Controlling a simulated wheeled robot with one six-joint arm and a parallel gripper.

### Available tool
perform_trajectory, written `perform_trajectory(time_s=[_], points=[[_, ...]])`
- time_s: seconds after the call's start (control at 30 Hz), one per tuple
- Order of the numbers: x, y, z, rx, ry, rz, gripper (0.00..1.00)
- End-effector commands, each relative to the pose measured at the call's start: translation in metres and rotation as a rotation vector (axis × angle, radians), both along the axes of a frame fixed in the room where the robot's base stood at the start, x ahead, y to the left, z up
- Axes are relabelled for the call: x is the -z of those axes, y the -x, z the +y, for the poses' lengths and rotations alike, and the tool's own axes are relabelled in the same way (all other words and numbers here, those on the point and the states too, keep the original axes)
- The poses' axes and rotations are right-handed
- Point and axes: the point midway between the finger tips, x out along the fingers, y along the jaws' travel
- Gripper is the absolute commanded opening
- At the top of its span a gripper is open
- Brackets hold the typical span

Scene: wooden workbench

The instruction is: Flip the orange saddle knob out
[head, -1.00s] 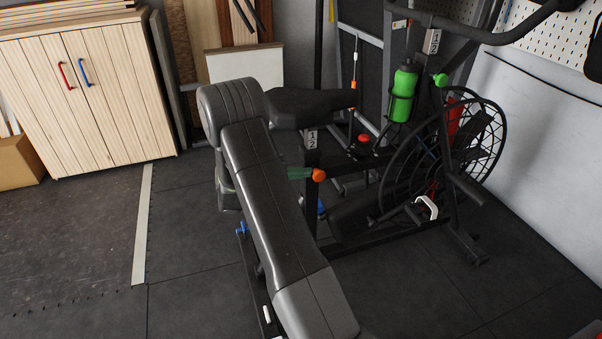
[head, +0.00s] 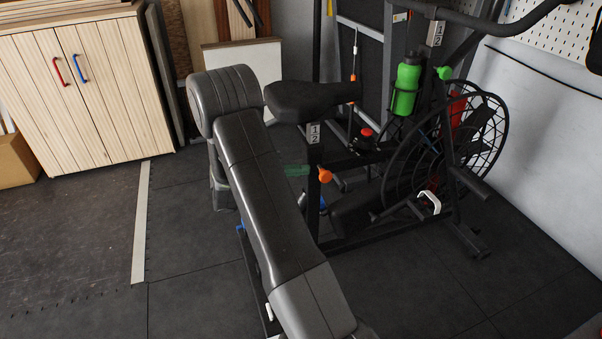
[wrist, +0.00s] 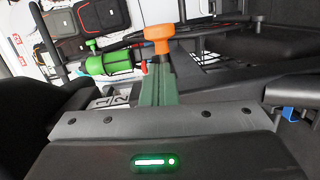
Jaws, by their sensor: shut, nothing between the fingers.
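The orange saddle knob (head: 325,176) sits on the dark post below the black saddle (head: 305,100) of the exercise bike. The green fingers of my gripper (head: 297,170) show past the edge of my grey arm, left of the knob, with a gap between them in the head view. In the wrist view the knob (wrist: 158,40) is a T-shaped orange piece just beyond the tips of my gripper (wrist: 157,68). The fingers are together with nothing between them. My arm hides the rest of the gripper in the head view.
A wooden cabinet (head: 90,95) stands at the left. The dark floor (head: 410,290) at the front right is clear.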

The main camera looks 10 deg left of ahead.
Motion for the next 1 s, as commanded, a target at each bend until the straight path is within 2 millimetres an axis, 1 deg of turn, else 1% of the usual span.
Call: perform_trajectory(time_s=[0.03,0.1,0.3,0.4,0.5,0.67,1.0], points=[[0.0,-0.002,0.003,0.0,-0.003,-0.003,0.0],[-0.006,0.007,0.022,-0.006,0.0,-0.003,0.0],[-0.008,0.026,0.063,-0.005,-0.001,-0.003,0.0],[-0.008,0.033,0.077,-0.005,-0.001,-0.002,0.0],[-0.009,0.038,0.087,-0.003,-0.001,-0.003,0.0],[-0.008,0.041,0.093,-0.002,-0.001,-0.003,0.0],[-0.008,0.04,0.092,-0.002,-0.001,-0.003,0.0]])
